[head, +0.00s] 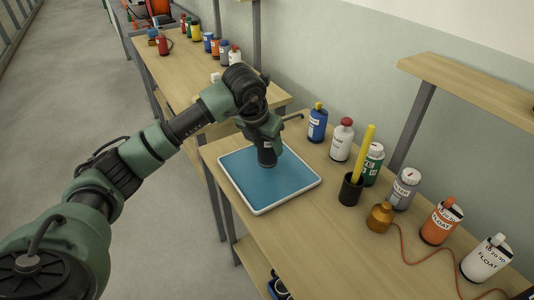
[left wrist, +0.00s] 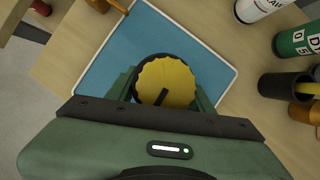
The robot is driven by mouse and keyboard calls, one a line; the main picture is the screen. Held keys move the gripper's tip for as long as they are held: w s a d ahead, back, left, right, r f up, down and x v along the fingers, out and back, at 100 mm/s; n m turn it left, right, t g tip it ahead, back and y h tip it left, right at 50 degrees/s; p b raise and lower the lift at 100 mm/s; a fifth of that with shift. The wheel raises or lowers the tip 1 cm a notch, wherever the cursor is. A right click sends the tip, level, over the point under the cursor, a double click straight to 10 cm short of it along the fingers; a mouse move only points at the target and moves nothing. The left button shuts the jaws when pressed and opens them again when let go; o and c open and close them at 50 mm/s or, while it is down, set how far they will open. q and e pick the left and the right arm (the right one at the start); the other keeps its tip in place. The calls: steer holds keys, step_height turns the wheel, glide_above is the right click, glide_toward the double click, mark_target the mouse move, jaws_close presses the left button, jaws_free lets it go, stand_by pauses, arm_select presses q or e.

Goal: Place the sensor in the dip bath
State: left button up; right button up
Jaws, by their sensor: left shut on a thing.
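The sensor shows in the left wrist view as a round yellow ribbed cap (left wrist: 167,82) with a dark slot and a dark ring around it. In the head view its dark cylindrical lower part (head: 267,157) stands upright beneath my left gripper (head: 265,142), which is shut on it. A shallow tray with a white rim and a flat blue inside (head: 247,178), which looks like the dip bath, lies under it. The tray also fills the middle of the left wrist view (left wrist: 215,72). I cannot tell whether the sensor touches the blue surface. My right gripper is not in view.
Along the wall side stand a blue bottle (head: 318,122), a white bottle (head: 342,139), a black cup (head: 350,190) with a yellow stick, a brown jar (head: 380,217) and orange and white float canisters (head: 441,222). A shelf (head: 470,90) overhangs the right. The near bench edge is clear.

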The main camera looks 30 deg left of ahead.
mark_target(267, 154)
arm_select(q)
steer(key=shift+f, duration=1.85)
steer(key=shift+f, duration=0.15)
steer(key=o, duration=1.5)
steer(key=shift+r, duration=0.25)
steer(key=v, duration=1.2)
steer(key=shift+b, duration=0.35)
